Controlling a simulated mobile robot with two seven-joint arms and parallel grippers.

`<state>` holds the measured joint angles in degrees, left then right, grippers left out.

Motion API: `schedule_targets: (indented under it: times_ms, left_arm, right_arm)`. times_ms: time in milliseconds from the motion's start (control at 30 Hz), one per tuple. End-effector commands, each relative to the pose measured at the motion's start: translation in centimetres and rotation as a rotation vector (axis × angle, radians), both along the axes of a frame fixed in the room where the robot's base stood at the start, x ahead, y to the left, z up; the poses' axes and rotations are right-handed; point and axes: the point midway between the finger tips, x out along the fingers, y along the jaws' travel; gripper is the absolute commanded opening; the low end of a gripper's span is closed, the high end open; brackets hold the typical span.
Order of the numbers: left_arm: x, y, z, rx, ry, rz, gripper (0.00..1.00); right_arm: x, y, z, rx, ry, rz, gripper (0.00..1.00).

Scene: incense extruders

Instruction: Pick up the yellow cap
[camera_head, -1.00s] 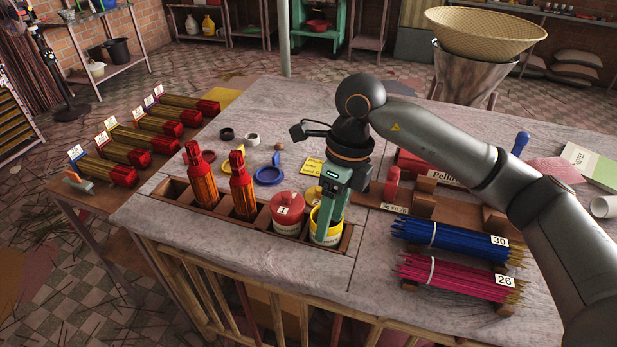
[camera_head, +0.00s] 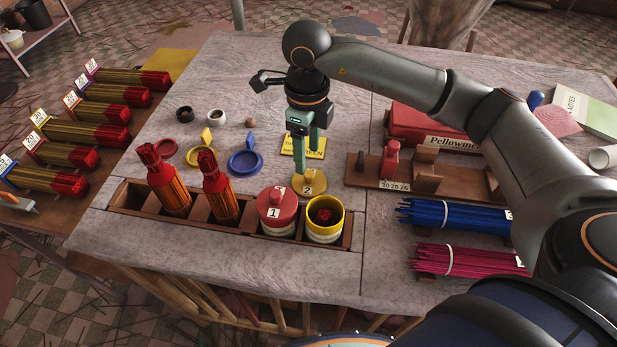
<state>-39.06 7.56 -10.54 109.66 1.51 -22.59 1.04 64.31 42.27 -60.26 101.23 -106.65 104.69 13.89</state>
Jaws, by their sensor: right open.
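The yellow cap (camera_head: 318,186), a round lid marked 2, lies on the stone table behind the rack. My right gripper (camera_head: 306,160) points down over it, open, with its fingertips at or just above the cap. Whether they touch it I cannot tell. The yellow cup (camera_head: 336,231) stands uncapped in the rack's right slot, with something red inside. My left gripper is not in view.
Blue (camera_head: 246,162) and yellow rings lie left of my gripper. Blue sticks (camera_head: 455,216) and pink sticks (camera_head: 470,259) lie at the right.

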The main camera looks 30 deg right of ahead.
Motion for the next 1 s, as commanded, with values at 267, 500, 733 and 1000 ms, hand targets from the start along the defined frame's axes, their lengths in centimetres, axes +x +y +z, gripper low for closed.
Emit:
schedule_targets:
  times_ms: [267, 500, 733, 1000]
  left_arm:
    - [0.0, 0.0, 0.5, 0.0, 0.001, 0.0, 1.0]
    - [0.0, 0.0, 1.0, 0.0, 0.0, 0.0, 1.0]
    - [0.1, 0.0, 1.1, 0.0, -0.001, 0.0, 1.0]
    - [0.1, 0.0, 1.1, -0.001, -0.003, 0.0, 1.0]
  right_arm:
    - [0.0, -0.3, -2.3, 0.0, 0.004, -0.002, 0.64]
    - [0.2, -0.7, -5.8, 0.001, 0.002, 0.0, 0.64]
    - [0.3, -0.7, -6.5, 0.001, -0.002, 0.0, 0.64]
    - [0.3, -0.7, -6.5, 0.001, -0.001, 0.0, 0.44]
